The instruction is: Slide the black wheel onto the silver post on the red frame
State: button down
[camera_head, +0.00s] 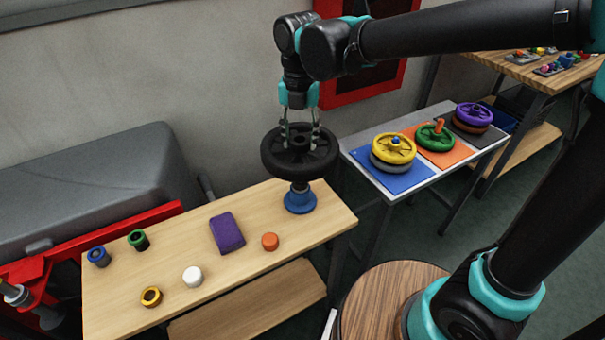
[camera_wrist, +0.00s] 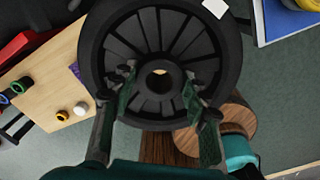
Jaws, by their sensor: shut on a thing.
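The black wheel (camera_head: 283,166) is roughly level over the right end of the wooden table. My gripper (camera_head: 300,143) comes down from above, its fingers shut on the wheel's hub. In the wrist view the spoked wheel (camera_wrist: 110,40) fills the upper middle, with my fingertips (camera_wrist: 158,84) on both sides of its centre hole. A blue stand (camera_head: 300,204) with a grey upper part is below the wheel; I cannot tell if they touch. The silver post (camera_head: 14,292) is at the lower left edge on the red frame (camera_head: 115,236), partly cut off and bare at its tip.
The wooden table (camera_head: 200,245) holds a purple block (camera_head: 227,233) and several small coloured pieces. A white table (camera_head: 425,178) to the right carries yellow (camera_head: 393,148), green (camera_head: 436,137) and purple (camera_head: 474,114) wheels. A grey tank (camera_head: 90,190) stands behind the red frame.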

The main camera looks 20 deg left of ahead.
jog(key=shift+r, duration=0.1)
jog(key=shift+r, duration=0.8)
jog(key=shift+s, duration=0.1)
